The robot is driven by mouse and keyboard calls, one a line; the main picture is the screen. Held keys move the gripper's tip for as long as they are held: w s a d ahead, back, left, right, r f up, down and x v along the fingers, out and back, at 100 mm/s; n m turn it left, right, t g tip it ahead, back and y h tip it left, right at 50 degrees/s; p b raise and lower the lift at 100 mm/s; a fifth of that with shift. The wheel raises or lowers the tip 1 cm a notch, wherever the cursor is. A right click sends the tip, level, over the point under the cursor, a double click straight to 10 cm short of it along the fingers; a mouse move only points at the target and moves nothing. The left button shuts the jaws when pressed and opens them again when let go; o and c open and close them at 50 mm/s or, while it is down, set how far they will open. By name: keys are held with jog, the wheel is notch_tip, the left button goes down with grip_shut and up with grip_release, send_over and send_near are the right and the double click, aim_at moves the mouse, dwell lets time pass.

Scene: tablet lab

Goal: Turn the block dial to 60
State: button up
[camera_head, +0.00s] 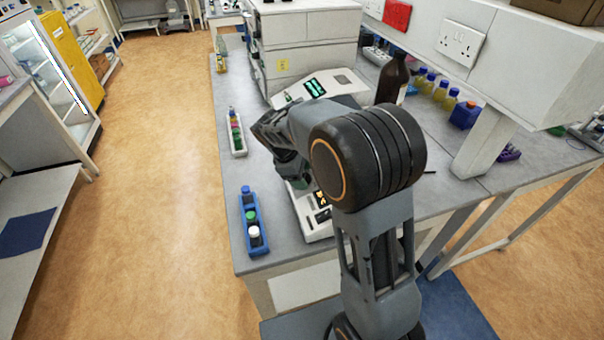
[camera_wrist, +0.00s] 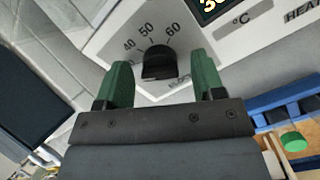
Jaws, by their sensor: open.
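The block dial (camera_wrist: 160,63) is a black knob on a white panel (camera_wrist: 108,42) in the wrist view, with 40, 50 and 60 printed around its upper side. Its pointer direction cannot be told clearly. My gripper (camera_wrist: 160,60) is open, with one green finger on each side of the dial. I see gaps beside the knob, but whether a finger touches it cannot be told. In the head view the white heater unit (camera_head: 318,229) stands partly hidden under my arm, and the dial is hidden there.
A blue rack (camera_head: 246,200) with green and white caps stands left of the heater. A white rack (camera_head: 238,150) and a brown bottle (camera_head: 391,80) stand farther back. The bench's left edge is close.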

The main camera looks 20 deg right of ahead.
jog(key=shift+f, duration=0.1)
jog(key=shift+c, duration=0.2)
jog(key=c, duration=0.9)
